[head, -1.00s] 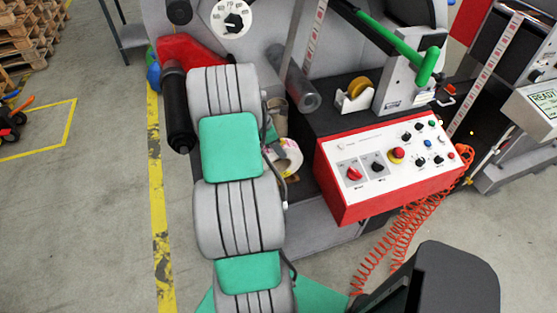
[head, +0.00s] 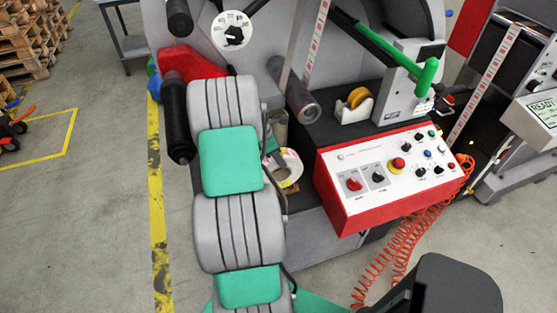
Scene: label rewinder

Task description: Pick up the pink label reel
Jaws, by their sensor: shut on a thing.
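A white reel (head: 289,166) with small pink and yellow marks lies beside my arm, left of the red control box. My arm covers part of it, and I cannot tell for sure that it is the pink label reel. No other pink reel shows. My grey and green arm runs up the middle of the view.
The red control box (head: 343,217) with a white panel stands right of the arm. A yellow tape roll in a dispenser (head: 352,108) sits on the dark machine top. A black roller (head: 177,120) is left of the arm. Coiled red hose (head: 398,247) hangs at right.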

